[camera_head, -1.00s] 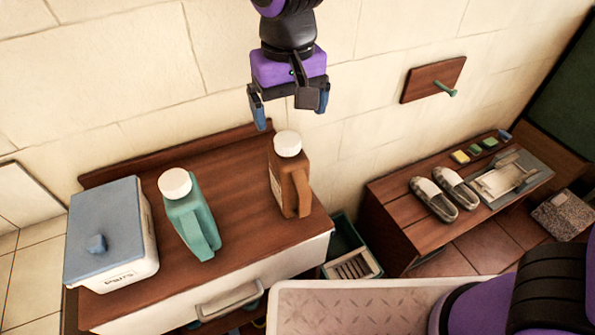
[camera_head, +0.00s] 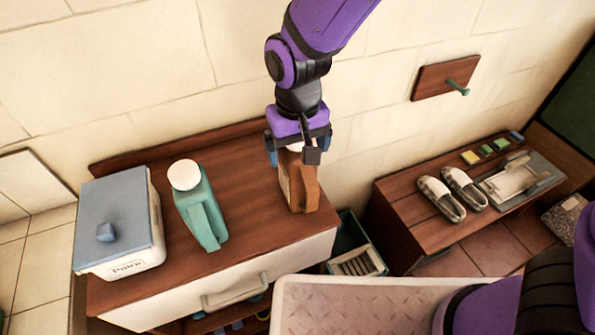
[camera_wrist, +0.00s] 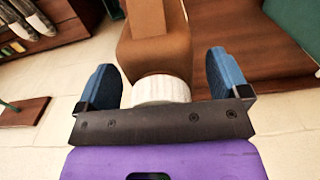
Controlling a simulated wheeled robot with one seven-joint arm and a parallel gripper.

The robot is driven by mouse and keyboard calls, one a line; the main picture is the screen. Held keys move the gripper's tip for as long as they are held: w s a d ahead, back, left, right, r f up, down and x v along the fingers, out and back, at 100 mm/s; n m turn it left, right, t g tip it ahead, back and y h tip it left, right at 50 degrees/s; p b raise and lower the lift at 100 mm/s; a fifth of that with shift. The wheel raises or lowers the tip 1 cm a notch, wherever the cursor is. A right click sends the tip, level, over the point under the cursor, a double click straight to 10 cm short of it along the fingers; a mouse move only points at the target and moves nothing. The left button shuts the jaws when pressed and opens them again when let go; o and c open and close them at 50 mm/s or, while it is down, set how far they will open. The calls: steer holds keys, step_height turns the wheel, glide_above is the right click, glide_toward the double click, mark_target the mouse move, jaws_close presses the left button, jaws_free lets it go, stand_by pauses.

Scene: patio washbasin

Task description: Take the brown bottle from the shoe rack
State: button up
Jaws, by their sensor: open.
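The brown bottle (camera_head: 303,186) stands upright on the right end of the wooden cabinet top (camera_head: 245,160) in the head view. Its white cap (camera_head: 295,147) is partly hidden behind my gripper (camera_head: 296,158). In the wrist view the bottle's brown body (camera_wrist: 158,55) and ribbed white cap (camera_wrist: 160,90) lie between the two blue fingers of my gripper (camera_wrist: 161,85). The fingers are open, one on each side of the cap, with a visible gap to each.
A teal bottle (camera_head: 201,208) and a white box with a blue lid (camera_head: 118,225) stand to the left on the same top. A lower bench (camera_head: 425,228) with shoes (camera_head: 440,197) is at the right. A pale tray (camera_head: 375,300) is in front.

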steer(key=shift+f, duration=0.15)
jaws_close()
stand_by(0.4)
